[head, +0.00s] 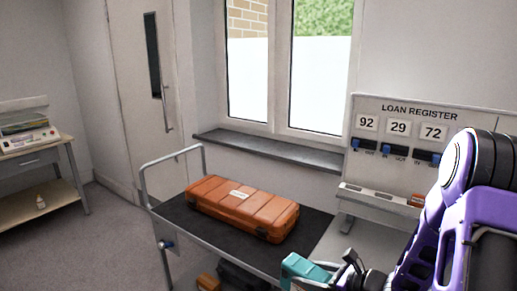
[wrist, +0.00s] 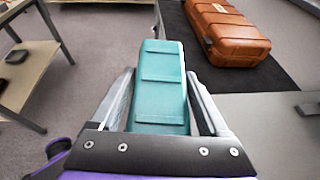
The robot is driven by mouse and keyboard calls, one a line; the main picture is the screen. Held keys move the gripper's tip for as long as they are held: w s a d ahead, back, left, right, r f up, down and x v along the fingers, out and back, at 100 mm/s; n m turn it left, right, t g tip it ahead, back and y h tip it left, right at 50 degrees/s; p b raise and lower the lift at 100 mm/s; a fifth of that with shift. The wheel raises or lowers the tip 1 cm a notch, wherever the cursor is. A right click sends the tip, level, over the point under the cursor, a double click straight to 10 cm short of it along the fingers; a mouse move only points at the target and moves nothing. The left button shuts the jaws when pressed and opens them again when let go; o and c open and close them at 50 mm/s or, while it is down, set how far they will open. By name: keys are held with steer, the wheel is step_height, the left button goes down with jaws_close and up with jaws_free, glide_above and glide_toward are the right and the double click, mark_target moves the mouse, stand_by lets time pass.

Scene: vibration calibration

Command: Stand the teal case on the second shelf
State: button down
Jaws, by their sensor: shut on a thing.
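A teal case (head: 303,268) shows at the bottom of the head view, beside the dark end of my gripper (head: 348,275). In the wrist view the teal case (wrist: 161,85) lies between the two fingers of my gripper (wrist: 163,95), which is shut on it. The case appears held up in the air, in front of the trolley. I cannot tell which piece of furniture holds the second shelf. A wooden bench with a lower shelf (head: 48,205) stands at the far left.
An orange case (head: 243,207) lies on the black-topped trolley (head: 178,213). More cases, one orange (head: 208,282), sit low under it. A loan register board (head: 405,113) stands at the right on a grey surface. An instrument (head: 28,137) sits on the bench. Open floor (head: 100,240) lies between bench and trolley.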

steer(key=shift+a+r+m+t+h, duration=0.1)
steer(key=shift+a+m+t+h, duration=0.1)
steer(key=shift+m+t+h, duration=0.6)
steer(key=shift+s+d+f+m+t+h, duration=0.15)
steer(key=shift+d+m+t+h, duration=0.15)
steer(key=shift+m+h, duration=0.3)
steer(key=shift+s+d+f+m+t+h, duration=0.1)
steer(key=shift+d+m+t+h, duration=0.1)
steer(key=shift+m+t+h, duration=0.3)
